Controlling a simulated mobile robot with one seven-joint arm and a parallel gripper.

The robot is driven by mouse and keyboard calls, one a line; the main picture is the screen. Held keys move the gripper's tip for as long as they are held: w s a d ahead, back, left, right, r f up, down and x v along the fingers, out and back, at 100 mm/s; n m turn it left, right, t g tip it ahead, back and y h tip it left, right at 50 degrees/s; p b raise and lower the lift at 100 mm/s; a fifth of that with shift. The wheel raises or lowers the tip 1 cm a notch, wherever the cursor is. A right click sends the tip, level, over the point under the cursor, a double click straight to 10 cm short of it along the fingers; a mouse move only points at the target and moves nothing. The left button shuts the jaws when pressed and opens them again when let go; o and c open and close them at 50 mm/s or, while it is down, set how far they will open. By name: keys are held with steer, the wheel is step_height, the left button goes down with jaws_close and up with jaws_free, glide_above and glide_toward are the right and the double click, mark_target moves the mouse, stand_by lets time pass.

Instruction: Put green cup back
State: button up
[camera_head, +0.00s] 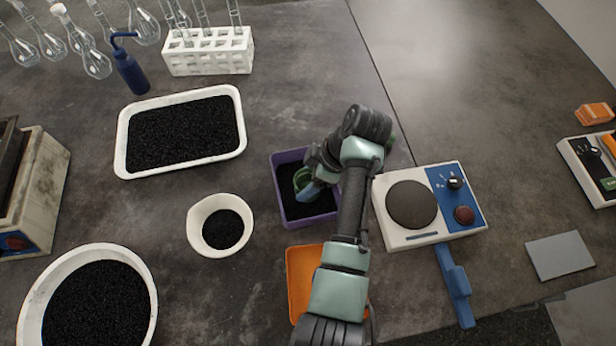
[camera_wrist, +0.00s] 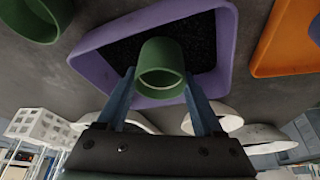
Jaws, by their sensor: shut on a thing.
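My gripper (camera_wrist: 160,88) is shut on a green cup (camera_wrist: 162,62), with one blue finger on each side of it. The cup is over the purple tray (camera_wrist: 98,48), which holds black grains. In the head view, the green cup (camera_head: 300,179) shows partly behind my gripper (camera_head: 308,186), within the outline of the purple tray (camera_head: 309,220). I cannot tell whether the cup touches the grains. A second green cup-like thing (camera_wrist: 35,20) is at the upper left of the wrist view; in the head view only a bit of green shows behind my arm.
An orange tray (camera_head: 298,280) lies just in front of the purple one. A white bowl (camera_head: 196,225) and a white tray (camera_head: 123,150) of black grains are to the left. A hot plate (camera_head: 388,235) stands to the right. A test tube rack (camera_head: 210,60) is at the back.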

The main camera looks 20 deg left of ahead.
steer(key=shift+f, duration=0.2)
steer(key=o, duration=1.4)
steer(key=shift+o, duration=0.2)
steer(key=shift+r, duration=0.15)
steer(key=p+v, duration=0.1)
steer(key=v, duration=1.1)
steer(key=shift+w+r, duration=0.1)
